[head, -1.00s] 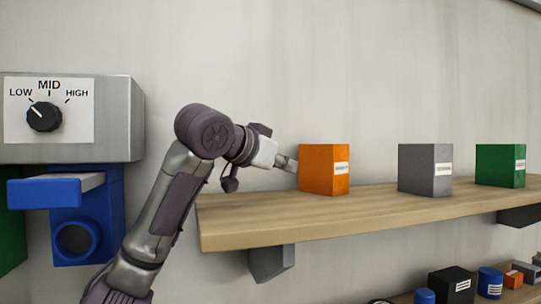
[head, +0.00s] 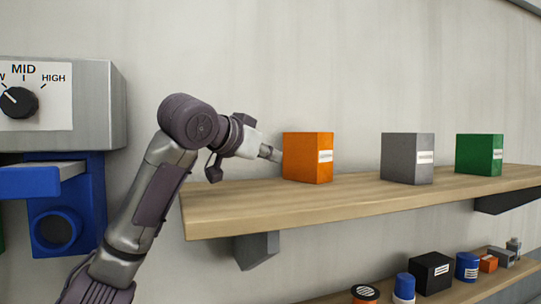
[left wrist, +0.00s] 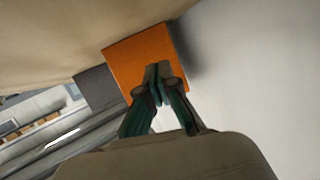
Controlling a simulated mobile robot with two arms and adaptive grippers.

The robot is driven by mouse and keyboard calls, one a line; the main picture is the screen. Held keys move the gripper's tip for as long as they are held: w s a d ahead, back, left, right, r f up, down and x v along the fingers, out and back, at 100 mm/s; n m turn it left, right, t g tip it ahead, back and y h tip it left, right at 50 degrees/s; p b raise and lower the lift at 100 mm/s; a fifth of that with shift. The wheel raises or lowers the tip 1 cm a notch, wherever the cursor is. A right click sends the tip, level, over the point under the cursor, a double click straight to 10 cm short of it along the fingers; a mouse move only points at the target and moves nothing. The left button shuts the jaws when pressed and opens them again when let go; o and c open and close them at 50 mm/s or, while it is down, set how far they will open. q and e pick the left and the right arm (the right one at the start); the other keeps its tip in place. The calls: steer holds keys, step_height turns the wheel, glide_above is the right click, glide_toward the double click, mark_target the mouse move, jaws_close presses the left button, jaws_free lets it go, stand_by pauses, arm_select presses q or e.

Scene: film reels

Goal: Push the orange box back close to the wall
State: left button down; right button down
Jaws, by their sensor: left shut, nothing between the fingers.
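The orange box (head: 306,158) stands upright on the wooden shelf (head: 225,214), with a white label on its front. My left gripper (head: 275,155) is at the box's left side, its fingertips at or very near that face; contact is not certain. In the left wrist view, the shut, empty fingers (left wrist: 158,76) overlap the face of the orange box (left wrist: 130,58). The wall (left wrist: 255,70) is to the right there, with a dark shadow between it and the box. My right gripper is not in view.
A grey box (head: 405,160) and a green box (head: 478,155) stand farther right on the shelf, with gaps between. A lower shelf holds several small items, including a black box (head: 431,271). A metal dial unit (head: 98,105) is at the left.

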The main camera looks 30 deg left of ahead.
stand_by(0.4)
arm_select(q)
steer(key=shift+w+d, duration=0.1)
steer(key=shift+w+d, duration=0.3)
steer(key=shift+w, duration=0.3)
steer(key=shift+w+d+r, duration=0.15)
steer(key=shift+w, duration=0.3)
stand_by(0.4)
